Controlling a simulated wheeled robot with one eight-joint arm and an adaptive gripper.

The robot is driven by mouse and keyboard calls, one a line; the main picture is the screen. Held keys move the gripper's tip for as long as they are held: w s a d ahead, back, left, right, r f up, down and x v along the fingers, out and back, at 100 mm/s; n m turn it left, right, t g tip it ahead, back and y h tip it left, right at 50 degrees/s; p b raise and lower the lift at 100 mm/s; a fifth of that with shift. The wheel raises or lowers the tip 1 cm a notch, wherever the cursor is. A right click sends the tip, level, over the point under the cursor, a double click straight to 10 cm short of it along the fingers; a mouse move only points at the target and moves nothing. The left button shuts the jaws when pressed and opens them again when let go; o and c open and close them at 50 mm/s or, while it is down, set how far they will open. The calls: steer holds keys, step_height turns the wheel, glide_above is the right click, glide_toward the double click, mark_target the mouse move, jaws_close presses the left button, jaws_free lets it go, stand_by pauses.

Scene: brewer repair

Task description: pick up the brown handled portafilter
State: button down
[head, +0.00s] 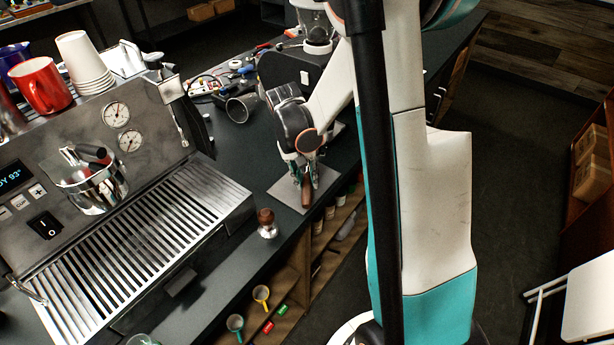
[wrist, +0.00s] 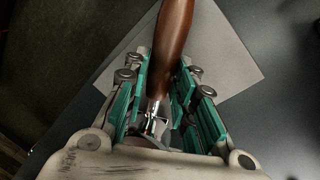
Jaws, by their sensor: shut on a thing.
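The brown handled portafilter (wrist: 172,40) lies on a grey mat (wrist: 222,62) on the dark counter, its brown handle running to the top of the wrist view. My gripper (wrist: 160,105) is shut around it near the metal neck, with teal finger pads on both sides. The portafilter's metal head is mostly hidden by the gripper. In the head view the brown handle (head: 307,192) shows at the mat's edge under my gripper (head: 304,178). I cannot tell whether it touches the mat or is slightly above it.
A tamper with a brown knob (head: 266,222) stands on the counter left of the mat. The espresso machine (head: 130,220) fills the left. A grinder (head: 300,65) and a metal pitcher (head: 240,108) stand behind. Open shelves with cups lie below the counter edge.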

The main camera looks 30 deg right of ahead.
mark_target(307, 177)
step_height(307, 177, up, 20)
steer(key=p, duration=0.4)
steer(key=shift+f+p, duration=0.15)
steer(key=shift+p, duration=0.2)
steer(key=c, duration=1.9)
jaws_free()
jaws_close()
steer(key=shift+s+f, duration=0.1)
steer(key=shift+s, duration=0.05)
